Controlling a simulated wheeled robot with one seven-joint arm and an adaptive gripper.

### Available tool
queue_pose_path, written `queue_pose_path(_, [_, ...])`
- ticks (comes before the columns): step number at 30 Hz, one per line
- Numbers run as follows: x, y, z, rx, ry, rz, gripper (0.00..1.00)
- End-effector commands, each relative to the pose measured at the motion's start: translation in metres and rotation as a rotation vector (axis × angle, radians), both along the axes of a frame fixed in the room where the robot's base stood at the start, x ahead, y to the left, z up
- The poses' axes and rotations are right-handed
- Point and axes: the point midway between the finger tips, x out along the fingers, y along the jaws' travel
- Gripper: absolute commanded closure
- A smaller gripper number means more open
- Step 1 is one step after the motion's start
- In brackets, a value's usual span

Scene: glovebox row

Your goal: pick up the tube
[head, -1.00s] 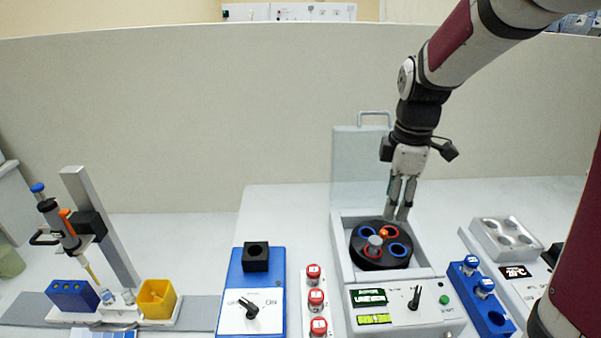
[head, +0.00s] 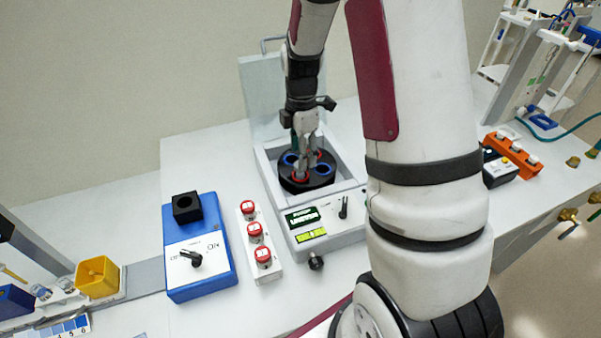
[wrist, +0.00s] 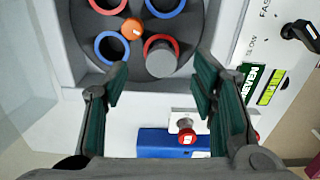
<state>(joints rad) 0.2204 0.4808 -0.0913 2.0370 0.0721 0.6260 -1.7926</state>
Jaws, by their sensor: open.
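A grey round-topped tube (wrist: 160,58) sits upright in a red-ringed hole of the black rotor (wrist: 182,82), inside the open centrifuge (head: 352,190). In the wrist view my gripper (wrist: 159,66) is open, with one finger on each side of the tube's top. The fingers appear apart from it; how far above it they are is hard to tell. In the head view my gripper (head: 304,172) points down over the rotor and hides the tube.
The centrifuge lid (head: 262,95) stands open behind. A white rack with several red-capped tubes (head: 255,232) and a blue device with an ON switch (head: 200,280) are to the left. The yellow box (head: 97,277) is further left. An orange rack (head: 512,153) is far right.

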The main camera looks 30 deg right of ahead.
Motion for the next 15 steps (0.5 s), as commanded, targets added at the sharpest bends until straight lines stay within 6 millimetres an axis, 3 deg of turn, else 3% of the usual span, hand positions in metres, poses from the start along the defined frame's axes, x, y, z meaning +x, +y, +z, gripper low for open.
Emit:
queue_pose_path(10, [-0.002, 0.003, -0.041, 0.001, 0.004, 0.001, 0.48])
queue_pose_path(15, [-0.001, 0.003, -0.051, 0.0, 0.001, 0.0, 0.48])
